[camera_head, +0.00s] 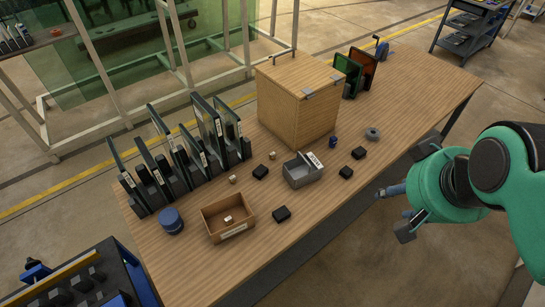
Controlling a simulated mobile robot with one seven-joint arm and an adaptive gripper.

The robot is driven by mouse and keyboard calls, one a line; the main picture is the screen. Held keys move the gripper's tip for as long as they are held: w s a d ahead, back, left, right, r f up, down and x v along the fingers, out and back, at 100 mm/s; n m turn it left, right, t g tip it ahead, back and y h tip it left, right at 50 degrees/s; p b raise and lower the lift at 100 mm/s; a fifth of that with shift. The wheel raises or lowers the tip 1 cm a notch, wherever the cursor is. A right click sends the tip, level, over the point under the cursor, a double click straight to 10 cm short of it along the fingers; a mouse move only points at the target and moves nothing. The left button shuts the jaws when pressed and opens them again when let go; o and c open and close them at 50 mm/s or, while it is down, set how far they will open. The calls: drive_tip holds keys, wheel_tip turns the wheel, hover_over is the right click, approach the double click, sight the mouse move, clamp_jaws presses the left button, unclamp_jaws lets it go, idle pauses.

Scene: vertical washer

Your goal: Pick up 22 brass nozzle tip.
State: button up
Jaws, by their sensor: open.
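No part is clearly readable as the brass nozzle tip at this size. Small pale tan pieces are the nearest in colour: one (232,179) on the table in front of the dark rack, one (272,155) near the wooden cabinet, and one (228,218) inside the open brown box (243,208). I cannot tell which, if any, is the nozzle tip. My gripper (414,190) is open at the right, off the table's front edge, well apart from these pieces. Nothing shows held in it.
The wooden table (190,265) carries a grey bin (302,175), a wooden cabinet (298,100), upright panels in dark holders (185,160), a blue round container (171,220), a grey ring (373,134) and several small black blocks (282,214). Its right front surface is mostly clear.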

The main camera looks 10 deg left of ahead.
drive_tip(key=w+a+r+g+p, duration=0.1)
drive_tip(key=w+a+r, duration=0.15)
drive_tip(key=w, duration=0.75)
drive_tip(key=n+g+p, duration=0.4)
drive_tip(key=g+p, duration=0.1)
drive_tip(key=p, duration=0.2)
hover_over(272, 153)
wheel_tip(272, 153, down, 37)
drive_tip(key=shift+s, duration=0.1)
drive_tip(key=shift+f, duration=4.25)
